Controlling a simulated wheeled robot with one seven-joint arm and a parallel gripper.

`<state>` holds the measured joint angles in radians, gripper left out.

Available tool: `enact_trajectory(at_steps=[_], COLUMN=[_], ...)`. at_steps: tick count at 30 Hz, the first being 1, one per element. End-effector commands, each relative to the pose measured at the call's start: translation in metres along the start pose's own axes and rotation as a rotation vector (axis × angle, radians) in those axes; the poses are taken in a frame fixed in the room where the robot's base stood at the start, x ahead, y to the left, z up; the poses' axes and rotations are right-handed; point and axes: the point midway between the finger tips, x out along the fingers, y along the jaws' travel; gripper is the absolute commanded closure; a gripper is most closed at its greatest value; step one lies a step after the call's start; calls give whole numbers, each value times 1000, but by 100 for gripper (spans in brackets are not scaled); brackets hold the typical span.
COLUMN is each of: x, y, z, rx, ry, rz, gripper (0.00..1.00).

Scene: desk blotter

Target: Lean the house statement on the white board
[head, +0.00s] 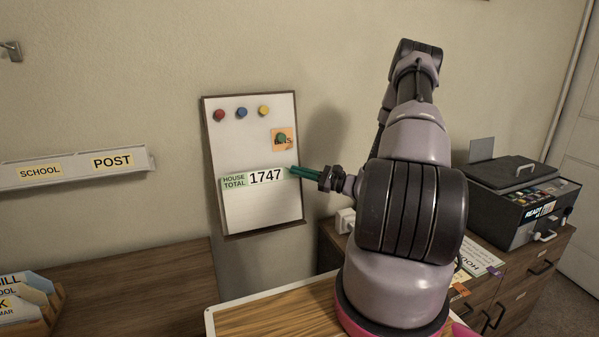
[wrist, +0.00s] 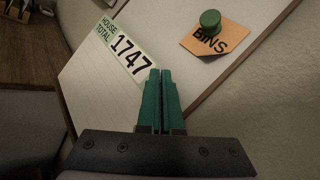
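A white board (head: 262,214) in a dark frame is upright against the wall. A pale strip reading HOUSE TOTAL 1747 (head: 252,178) lies across its middle, face out; it also shows in the wrist view (wrist: 126,52). My gripper (head: 293,170) has its green fingers at the strip's right end. In the wrist view the fingers (wrist: 161,72) are together, with only a thin line between them and nothing seen held. I cannot tell whether they touch the strip. A partly hidden sheet with the letters HOU (head: 482,252) lies on the right cabinet.
An orange BINS note (head: 289,146) under a green magnet and several coloured magnets are on the board. A POST and SCHOOL rail (head: 75,172) is at left. A letter holder (head: 47,305) stands front left. A black box (head: 515,190) is at right. The left desk (head: 150,285) has clear room.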

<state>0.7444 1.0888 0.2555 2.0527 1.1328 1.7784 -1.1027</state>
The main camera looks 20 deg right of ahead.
Motion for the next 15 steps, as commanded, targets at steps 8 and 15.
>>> enact_trajectory(at_steps=[8, 15], x=[5, 9], y=[-2, -3], z=[-10, -19], rx=[0, 0], ry=[0, 0], rz=[-1, -1], gripper=[100, 100])
